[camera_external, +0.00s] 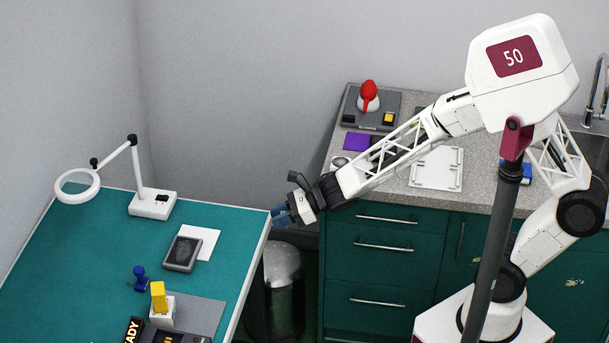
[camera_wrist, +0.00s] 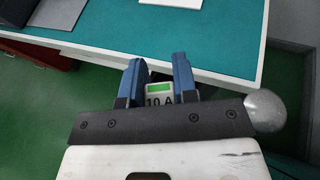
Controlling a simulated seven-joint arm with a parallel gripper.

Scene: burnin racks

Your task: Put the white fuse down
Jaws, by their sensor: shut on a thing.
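My gripper (camera_wrist: 157,85) shows in the wrist view with two blue fingers shut on the white fuse (camera_wrist: 153,89). The fuse has a green patch and the marking "10 A". In the external view my gripper (camera_external: 281,216) is at the right edge of the teal table (camera_external: 100,240), near its far corner. The fuse cannot be made out there. In the wrist view the gripper is beside the edge of the teal table (camera_wrist: 215,45), with green floor below.
On the table are a magnifier lamp (camera_external: 152,203), a dark ink pad (camera_external: 183,253) on white paper, a blue stamp (camera_external: 139,278) and a yellow-topped block (camera_external: 158,297). A metal bin (camera_external: 284,290) stands between table and counter. The grey counter (camera_external: 398,205) is at right.

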